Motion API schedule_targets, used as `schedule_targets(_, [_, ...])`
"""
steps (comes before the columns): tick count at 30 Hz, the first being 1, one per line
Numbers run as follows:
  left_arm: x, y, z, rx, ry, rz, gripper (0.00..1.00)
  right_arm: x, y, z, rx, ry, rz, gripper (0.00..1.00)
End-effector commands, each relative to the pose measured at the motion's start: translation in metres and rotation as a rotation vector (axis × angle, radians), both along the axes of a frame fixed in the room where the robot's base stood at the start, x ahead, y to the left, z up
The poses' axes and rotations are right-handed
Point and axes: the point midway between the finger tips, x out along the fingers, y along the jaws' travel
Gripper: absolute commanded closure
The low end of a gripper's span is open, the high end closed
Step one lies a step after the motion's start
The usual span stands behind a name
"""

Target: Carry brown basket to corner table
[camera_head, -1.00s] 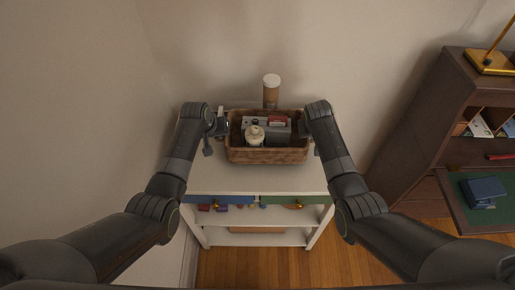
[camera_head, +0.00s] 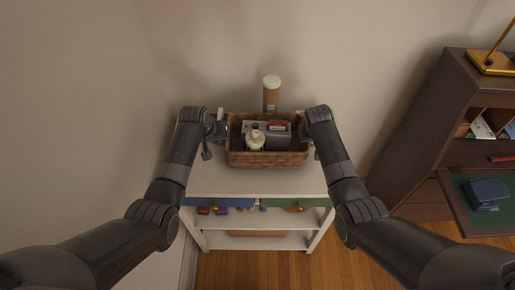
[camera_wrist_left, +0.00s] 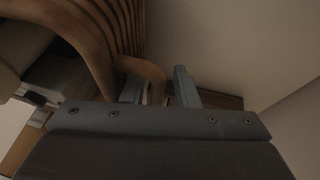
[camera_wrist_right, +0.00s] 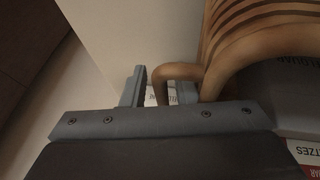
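The brown woven basket (camera_head: 268,159) stands upright on the white shelf unit (camera_head: 225,183), with several items in it. My left gripper (camera_head: 219,129) is at the basket's left end. In the left wrist view its fingers (camera_wrist_left: 158,90) stand apart, on either side of a curved basket handle (camera_wrist_left: 143,68). My right gripper (camera_head: 304,131) is at the right end, partly hidden by its arm. In the right wrist view its fingers (camera_wrist_right: 160,90) also stand apart around a handle (camera_wrist_right: 172,71), with gaps beside it. I cannot make out a separate corner table.
A tall capped cylinder (camera_head: 271,95) stands behind the basket, close to the wall. A dark wooden desk (camera_head: 418,140) with a brass lamp (camera_head: 492,63) stands at the right. Wooden floor (camera_head: 350,262) shows between them.

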Motion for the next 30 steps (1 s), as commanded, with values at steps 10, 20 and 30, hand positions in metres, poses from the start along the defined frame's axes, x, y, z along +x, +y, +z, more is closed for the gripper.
schedule_targets(10, [-0.012, 0.003, 0.038, -0.008, -0.011, -0.002, 0.68, 0.000, 0.004, 0.000, 0.009, 0.000, 0.002, 0.68])
schedule_targets(20, [-0.025, 0.012, 0.064, -0.002, -0.004, 0.000, 0.68, 0.000, 0.003, 0.000, 0.006, 0.000, 0.002, 0.68])
schedule_targets(30, [-0.027, 0.014, 0.067, 0.001, -0.002, 0.001, 0.68, -0.005, 0.005, 0.013, 0.005, -0.003, 0.002, 0.68])
